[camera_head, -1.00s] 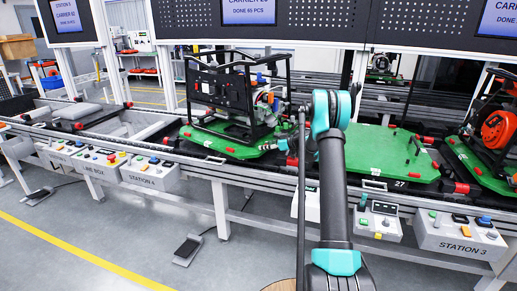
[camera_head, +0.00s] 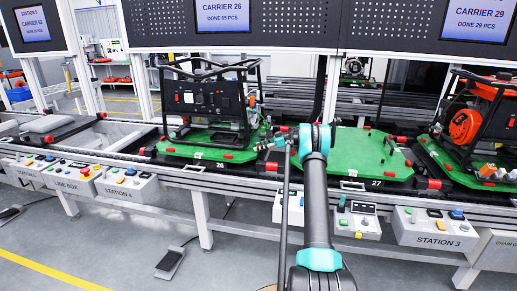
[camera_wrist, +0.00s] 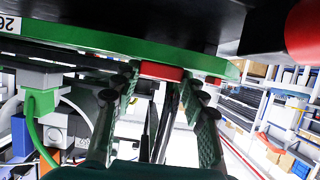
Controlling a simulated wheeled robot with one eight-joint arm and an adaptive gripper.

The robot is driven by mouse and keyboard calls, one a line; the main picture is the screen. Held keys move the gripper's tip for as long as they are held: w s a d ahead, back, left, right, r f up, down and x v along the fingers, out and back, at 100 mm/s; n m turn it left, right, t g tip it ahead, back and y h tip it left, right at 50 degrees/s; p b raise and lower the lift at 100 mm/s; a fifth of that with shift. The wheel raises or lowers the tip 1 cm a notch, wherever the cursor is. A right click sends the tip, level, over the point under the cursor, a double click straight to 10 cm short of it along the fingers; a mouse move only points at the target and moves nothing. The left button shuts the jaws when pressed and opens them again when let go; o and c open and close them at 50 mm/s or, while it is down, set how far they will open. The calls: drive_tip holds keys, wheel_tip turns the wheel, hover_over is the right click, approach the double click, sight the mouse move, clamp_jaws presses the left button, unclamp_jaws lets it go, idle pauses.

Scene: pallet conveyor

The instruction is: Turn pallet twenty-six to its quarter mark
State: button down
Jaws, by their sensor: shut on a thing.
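Pallet twenty-six (camera_head: 190,150) is a green plate with the label 26 on its front edge, lying on the conveyor in the head view. A black-framed generator (camera_head: 208,100) stands on it. In the wrist view the plate's green edge (camera_wrist: 85,38) runs across the top, with part of the 26 label at the left. My gripper (camera_wrist: 160,76) is at that edge, its fingers shut on a red block (camera_wrist: 161,70) under the rim. I cannot make out a quarter mark.
Green pallet 27 (camera_head: 350,158) lies empty to the right, close to my arm. Another pallet with a red-reeled machine (camera_head: 465,125) is beyond it. Control boxes (camera_head: 128,185) line the conveyor's front. Screens (camera_head: 220,15) hang above.

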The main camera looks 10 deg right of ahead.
idle(0.3)
drive_tip(key=c, duration=0.8)
unclamp_jaws()
drive_tip(key=shift+c, duration=0.2)
wheel_tip(320, 180, up, 10)
